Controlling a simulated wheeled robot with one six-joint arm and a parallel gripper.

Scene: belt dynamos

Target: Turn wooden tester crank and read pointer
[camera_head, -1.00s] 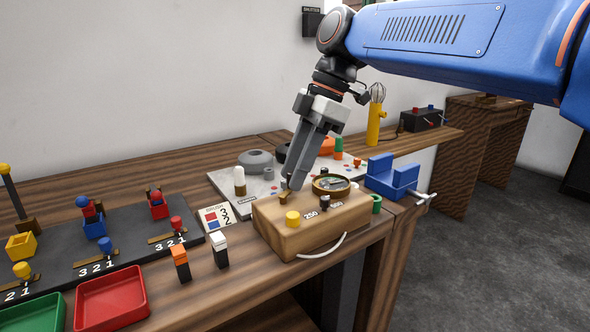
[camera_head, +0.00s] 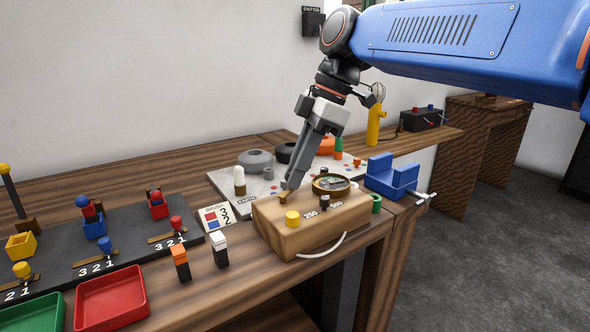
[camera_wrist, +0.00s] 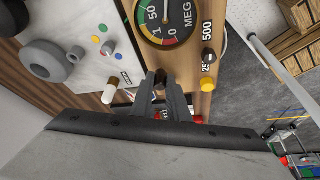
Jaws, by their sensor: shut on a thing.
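The wooden tester (camera_head: 320,230) is a box near the front edge of the bench, with a yellow knob (camera_head: 292,218), a black knob marked 250 and 500, and a round brass-rimmed dial (camera_head: 331,184). The dial shows large in the wrist view (camera_wrist: 166,18) with MEG, 0, 1 and 50 marks and coloured bands; the pointer's exact reading is unclear. My gripper (camera_head: 287,187) points down at the tester's left back corner. In the wrist view its fingers (camera_wrist: 160,85) are shut on the small dark crank (camera_wrist: 160,79) beside the dial. The fingers partly hide the crank.
A white board with grey rings and a white-capped peg (camera_head: 240,181) lies behind the tester. A blue vise (camera_head: 392,175) stands right. A number card (camera_head: 215,216), two small brushes, a red tray (camera_head: 111,298) and a dark rack are left. A cable loops at the tester's front.

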